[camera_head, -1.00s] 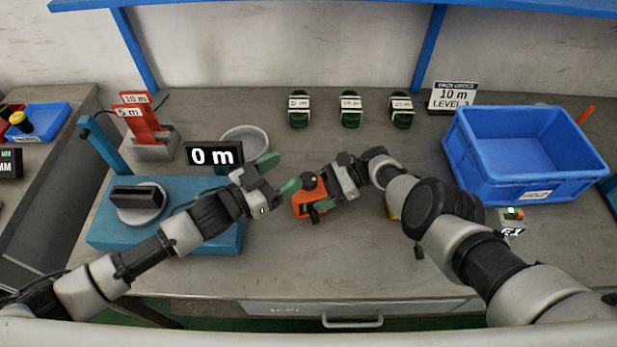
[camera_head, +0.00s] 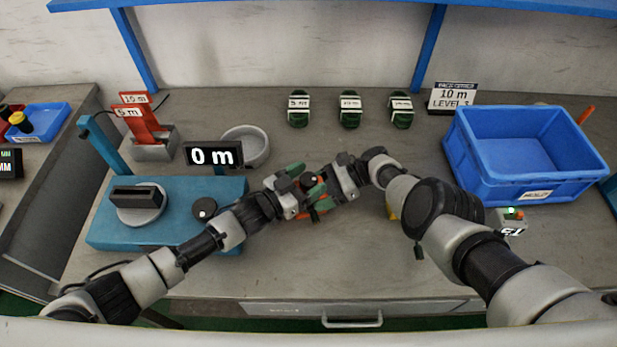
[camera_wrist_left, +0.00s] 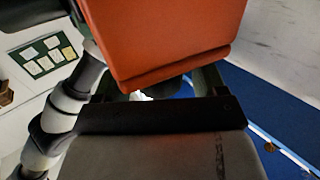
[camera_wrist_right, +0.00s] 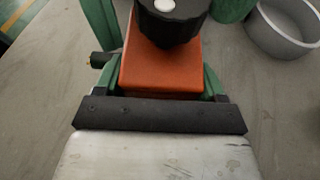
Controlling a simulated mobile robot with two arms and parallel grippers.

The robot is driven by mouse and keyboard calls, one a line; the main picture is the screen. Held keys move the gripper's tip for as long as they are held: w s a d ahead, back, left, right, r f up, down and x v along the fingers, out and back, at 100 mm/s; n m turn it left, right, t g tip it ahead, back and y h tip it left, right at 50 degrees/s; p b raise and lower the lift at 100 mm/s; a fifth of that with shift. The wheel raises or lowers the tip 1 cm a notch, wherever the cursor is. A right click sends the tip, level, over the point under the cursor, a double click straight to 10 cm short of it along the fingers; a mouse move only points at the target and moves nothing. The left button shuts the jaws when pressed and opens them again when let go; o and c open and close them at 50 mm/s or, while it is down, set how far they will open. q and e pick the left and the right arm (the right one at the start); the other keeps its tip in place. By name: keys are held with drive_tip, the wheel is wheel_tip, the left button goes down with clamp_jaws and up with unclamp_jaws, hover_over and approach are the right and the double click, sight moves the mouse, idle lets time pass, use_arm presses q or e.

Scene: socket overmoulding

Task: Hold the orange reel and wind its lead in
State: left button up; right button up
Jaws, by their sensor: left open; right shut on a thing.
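The orange reel (camera_head: 318,205) is held above the bench, in the middle of the head view. My right gripper (camera_head: 322,190) is shut on it. In the right wrist view the orange body (camera_wrist_right: 160,70) sits between the green fingers, with a black knob (camera_wrist_right: 172,20) on top. My left gripper (camera_head: 301,187) is open and close against the left side of the reel. In the left wrist view the orange body (camera_wrist_left: 165,35) fills the space just ahead of the jaws. Whether the left fingers touch it cannot be told. The lead is not made out.
A blue machine (camera_head: 175,225) with a "0 m" display (camera_head: 214,155) stands at left. A grey bowl (camera_head: 247,145) is behind. Several green-banded coils (camera_head: 350,110) line the back. A blue bin (camera_head: 525,155) and "10 m" sign (camera_head: 453,97) are at right. The front middle bench is clear.

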sight(308, 178)
use_arm(q)
drive_tip(key=shift+w+d, duration=0.1)
drive_tip(key=shift+c, duration=0.3)
drive_tip(key=c, duration=0.9)
drive_tip(key=shift+m+g+h, duration=0.8)
drive_tip(key=shift+m+g, duration=0.1)
drive_tip(key=shift+g, duration=0.2)
drive_tip(key=o, duration=1)
drive_tip(key=shift+c, duration=0.2)
wheel_tip(308, 178, up, 10)
